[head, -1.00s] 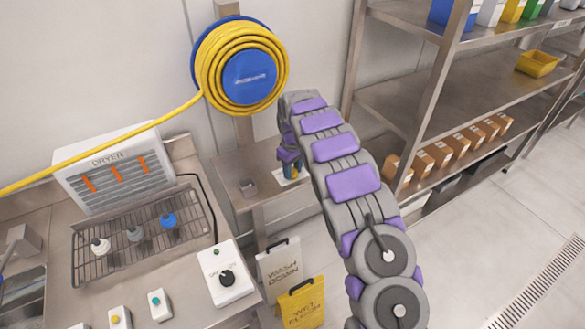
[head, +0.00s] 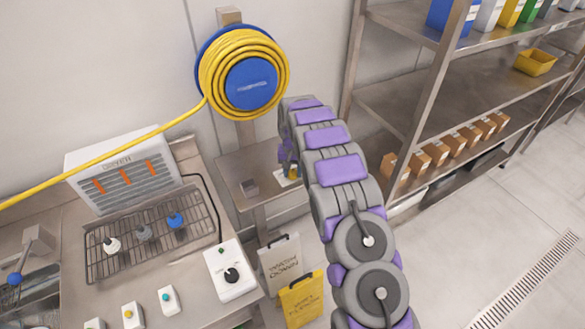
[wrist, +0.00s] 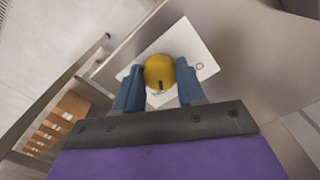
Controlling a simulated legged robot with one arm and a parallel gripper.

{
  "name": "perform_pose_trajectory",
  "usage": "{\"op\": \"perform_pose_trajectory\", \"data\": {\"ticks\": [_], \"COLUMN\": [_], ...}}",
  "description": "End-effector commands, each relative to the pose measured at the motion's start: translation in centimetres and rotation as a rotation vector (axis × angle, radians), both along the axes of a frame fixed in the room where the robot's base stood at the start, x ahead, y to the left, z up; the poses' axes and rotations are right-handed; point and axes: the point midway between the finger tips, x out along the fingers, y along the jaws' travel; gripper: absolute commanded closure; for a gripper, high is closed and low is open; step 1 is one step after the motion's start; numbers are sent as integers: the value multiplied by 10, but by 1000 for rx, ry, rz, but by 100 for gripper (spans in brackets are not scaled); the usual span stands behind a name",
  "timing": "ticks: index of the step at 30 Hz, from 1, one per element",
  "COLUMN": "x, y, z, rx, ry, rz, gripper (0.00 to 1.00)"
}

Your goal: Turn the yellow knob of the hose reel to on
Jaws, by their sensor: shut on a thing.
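The yellow knob (wrist: 159,72) sits on a white plate (wrist: 197,50) with small dark markings, on a metal shelf below the hose reel. My gripper (wrist: 160,82) has its two blue fingers on either side of the knob, shut on it. A dark slot or mark shows on the knob's near side. In the head view the knob (head: 294,173) is small and partly hidden by my gripper (head: 288,160). The hose reel (head: 250,84), with a blue hub and coiled yellow hose, hangs on the wall above. The on and off markings are too small to read.
The dryer (head: 125,172) and a wire rack (head: 150,238) are on the counter at left. Tall shelving (head: 440,90) stands at right. Two floor signs (head: 301,300) stand below.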

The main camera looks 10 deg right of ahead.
Motion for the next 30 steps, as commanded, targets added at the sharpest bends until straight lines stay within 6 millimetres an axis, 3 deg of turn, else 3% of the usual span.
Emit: {"op": "perform_pose_trajectory", "data": {"ticks": [23,24,30], "x": [2,2,1], "y": [1,1,1], "z": [2,2,1], "rx": [1,1,0], "ry": [-5,-5,-2], "rz": [-98,-97,-97], "gripper": [91,57,38]}}
